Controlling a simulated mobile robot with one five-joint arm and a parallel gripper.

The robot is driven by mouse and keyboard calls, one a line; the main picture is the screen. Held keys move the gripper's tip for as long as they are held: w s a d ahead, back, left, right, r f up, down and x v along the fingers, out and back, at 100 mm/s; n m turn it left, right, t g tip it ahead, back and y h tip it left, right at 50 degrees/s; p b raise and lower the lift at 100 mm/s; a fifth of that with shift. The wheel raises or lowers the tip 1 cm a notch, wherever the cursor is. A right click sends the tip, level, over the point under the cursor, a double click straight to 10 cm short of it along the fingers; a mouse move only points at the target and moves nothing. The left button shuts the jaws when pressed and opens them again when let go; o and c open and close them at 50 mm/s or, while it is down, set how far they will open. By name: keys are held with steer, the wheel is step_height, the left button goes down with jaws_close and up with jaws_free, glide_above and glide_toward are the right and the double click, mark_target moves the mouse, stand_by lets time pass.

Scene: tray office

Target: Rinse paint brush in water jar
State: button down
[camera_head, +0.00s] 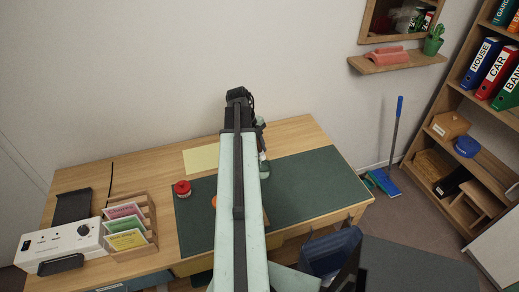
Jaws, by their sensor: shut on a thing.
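My arm runs up the middle of the view and covers much of the desk. My gripper (260,124) shows only in part, just right of the arm's far end, and points down. It is shut on a thin thing, apparently the paint brush, whose outline is too small and covered to make out. A small glassy, grey-green jar (264,169), apparently the water jar, stands on the desk mat below the gripper, partly behind my arm. I cannot tell whether the brush tip is inside the jar.
The dark green mat (312,186) lies on the wooden desk (292,131). A red-lidded jar (182,188), a yellow sheet (201,158), a card rack (150,212) and a white device (60,245) are at left. A blue chair (331,252) stands in front. The mat's right side is clear.

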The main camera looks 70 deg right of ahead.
steer(key=shift+f+b, duration=1.95)
steer(key=shift+f, duration=0.4)
steer(key=shift+r, duration=0.15)
